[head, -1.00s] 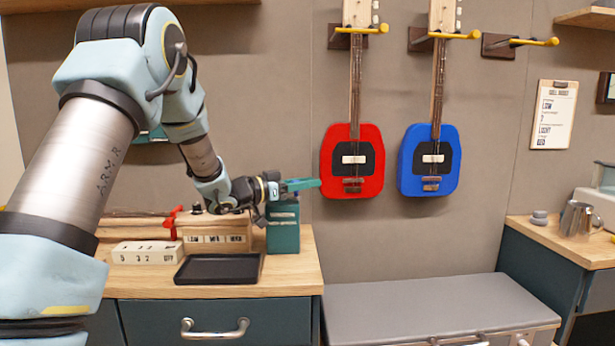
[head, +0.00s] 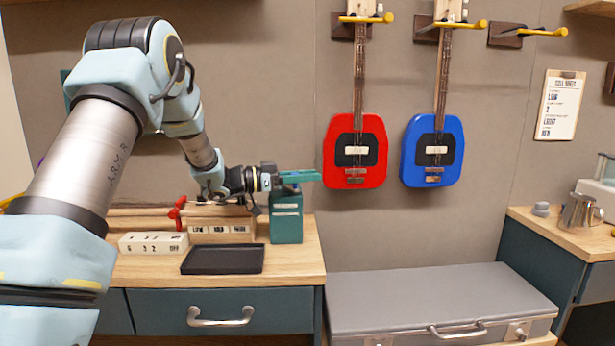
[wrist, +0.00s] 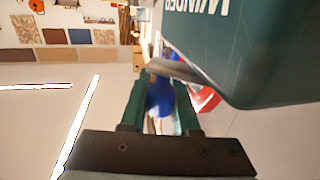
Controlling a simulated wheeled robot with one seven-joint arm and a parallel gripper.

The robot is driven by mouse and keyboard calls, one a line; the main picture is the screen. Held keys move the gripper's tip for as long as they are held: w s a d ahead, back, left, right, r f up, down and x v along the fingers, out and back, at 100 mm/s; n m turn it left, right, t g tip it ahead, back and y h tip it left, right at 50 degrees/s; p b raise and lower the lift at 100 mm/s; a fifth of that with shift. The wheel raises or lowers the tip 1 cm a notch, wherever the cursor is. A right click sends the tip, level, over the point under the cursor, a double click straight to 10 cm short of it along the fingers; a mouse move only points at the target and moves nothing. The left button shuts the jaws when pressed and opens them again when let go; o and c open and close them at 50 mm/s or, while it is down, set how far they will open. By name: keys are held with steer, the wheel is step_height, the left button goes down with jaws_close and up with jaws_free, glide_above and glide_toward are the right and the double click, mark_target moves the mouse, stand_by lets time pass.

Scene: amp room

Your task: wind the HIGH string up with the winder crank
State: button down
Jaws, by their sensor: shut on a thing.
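The winder (head: 287,217) is a dark teal box at the right end of the left bench. In the wrist view its casing (wrist: 245,45) fills the upper right, with WINDER lettered upside down. A grey metal crank (wrist: 178,70) reaches from beside the casing to between my fingertips. My gripper (head: 304,177) lies level just above the box, its teal fingers pointing right. In the wrist view my gripper (wrist: 160,95) is shut on the crank. A blue shape shows between the fingers; I cannot tell if it is a knob or background. The HIGH string itself is not clear, being partly behind my arm.
Left of the winder stand a wooden block with label plates (head: 217,230), a red lever (head: 177,214) and a white numbered block (head: 153,243). A black tray (head: 222,260) lies in front. Red (head: 355,165) and blue (head: 431,165) guitars hang right, above a grey case (head: 440,300).

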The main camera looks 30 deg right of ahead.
steer(key=c, duration=0.6)
jaws_free()
steer(key=shift+c, duration=0.2)
steer(key=b+v, duration=0.2)
steer(key=v, duration=0.8)
steer(key=shift+a, duration=0.35)
steer(key=shift+w, duration=0.15)
